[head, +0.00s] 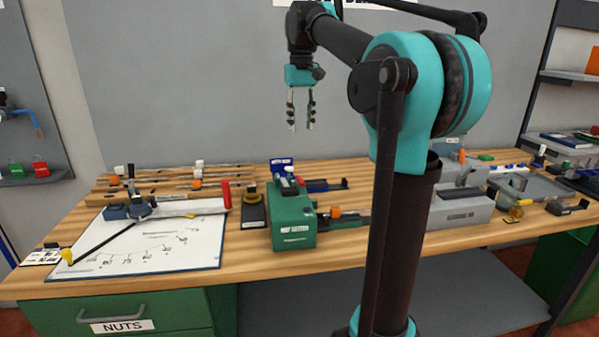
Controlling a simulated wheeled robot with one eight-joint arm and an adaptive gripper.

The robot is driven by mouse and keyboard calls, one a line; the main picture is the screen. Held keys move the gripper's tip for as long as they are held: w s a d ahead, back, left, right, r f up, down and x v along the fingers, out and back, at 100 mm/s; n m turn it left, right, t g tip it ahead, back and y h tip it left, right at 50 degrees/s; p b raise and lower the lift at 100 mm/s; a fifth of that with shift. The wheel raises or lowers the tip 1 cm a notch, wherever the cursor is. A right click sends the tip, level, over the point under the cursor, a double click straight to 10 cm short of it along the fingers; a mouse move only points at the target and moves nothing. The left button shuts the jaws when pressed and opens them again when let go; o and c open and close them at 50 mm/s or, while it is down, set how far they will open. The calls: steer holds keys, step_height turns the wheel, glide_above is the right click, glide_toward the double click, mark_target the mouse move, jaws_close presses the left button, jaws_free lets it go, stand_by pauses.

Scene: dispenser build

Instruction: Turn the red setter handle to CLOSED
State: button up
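A red upright handle (227,194) stands at the right edge of the white marked board, at the end of a pale bar. I cannot read a CLOSED mark near it. A green box (292,228) with a small white label, too small to read surely, sits to its right; a small red part shows on top. My gripper (301,124) is raised well above the back of the bench, fingers pointing down and apart. It is open and empty, and touches neither the handle nor the box.
The white board (180,255) carries a dark lever with a yellow tip. A black block (254,210) stands between board and green box. Grey machines (465,210) and a tray fill the right side. The front strip of the bench (260,262) is clear.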

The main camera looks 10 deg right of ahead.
mark_target(301, 180)
step_height(301, 180, down, 17)
steer(key=shift+f, duration=0.1)
stand_by(0.4)
steer(key=shift+c, duration=0.3)
jaws_close()
